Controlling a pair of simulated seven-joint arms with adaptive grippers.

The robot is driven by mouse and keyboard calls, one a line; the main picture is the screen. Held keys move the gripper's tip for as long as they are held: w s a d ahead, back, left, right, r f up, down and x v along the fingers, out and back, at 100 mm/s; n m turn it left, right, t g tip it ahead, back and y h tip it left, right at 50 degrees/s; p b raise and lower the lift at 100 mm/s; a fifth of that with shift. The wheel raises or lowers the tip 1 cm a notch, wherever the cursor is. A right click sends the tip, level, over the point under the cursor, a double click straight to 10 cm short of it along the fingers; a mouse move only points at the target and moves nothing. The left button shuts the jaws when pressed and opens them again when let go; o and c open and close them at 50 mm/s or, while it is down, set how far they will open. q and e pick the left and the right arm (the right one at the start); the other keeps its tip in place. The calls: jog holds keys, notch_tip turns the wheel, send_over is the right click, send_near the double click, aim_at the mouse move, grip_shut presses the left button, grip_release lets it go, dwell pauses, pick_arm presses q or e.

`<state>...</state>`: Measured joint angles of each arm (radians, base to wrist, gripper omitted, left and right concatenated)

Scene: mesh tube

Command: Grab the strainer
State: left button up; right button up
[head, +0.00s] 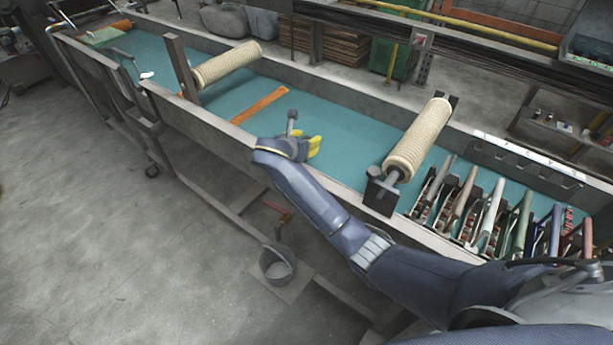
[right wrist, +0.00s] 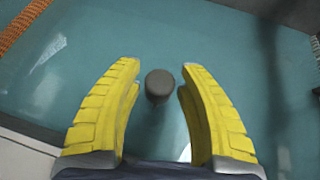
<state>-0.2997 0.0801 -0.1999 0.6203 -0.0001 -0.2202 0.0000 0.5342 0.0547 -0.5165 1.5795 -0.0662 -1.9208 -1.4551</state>
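Nothing in view is plainly recognisable as a strainer. Two beige mesh-covered tubes lie over the teal trough in the head view, one at the far left (head: 227,64) and one nearer right (head: 418,140). My right gripper (head: 315,146) is over the trough between them, left of the nearer tube and apart from it. In the right wrist view its yellow fingers (right wrist: 160,78) are open. A dark grey round-ended post (right wrist: 159,84) shows between the fingertips, and I cannot tell whether they touch it. A grey knobbed piece (head: 292,117) rises beside the gripper. My left gripper is out of view.
The trough (head: 340,122) has a bare teal floor with an orange strip (head: 260,105) lying across it. Several coloured-handled pieces (head: 490,215) stand in a row at the right. A dark upright post (head: 182,66) stands by the far tube. A grey bucket (head: 277,265) is on the floor side.

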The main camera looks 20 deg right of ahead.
grip_shut()
dwell(0.5)
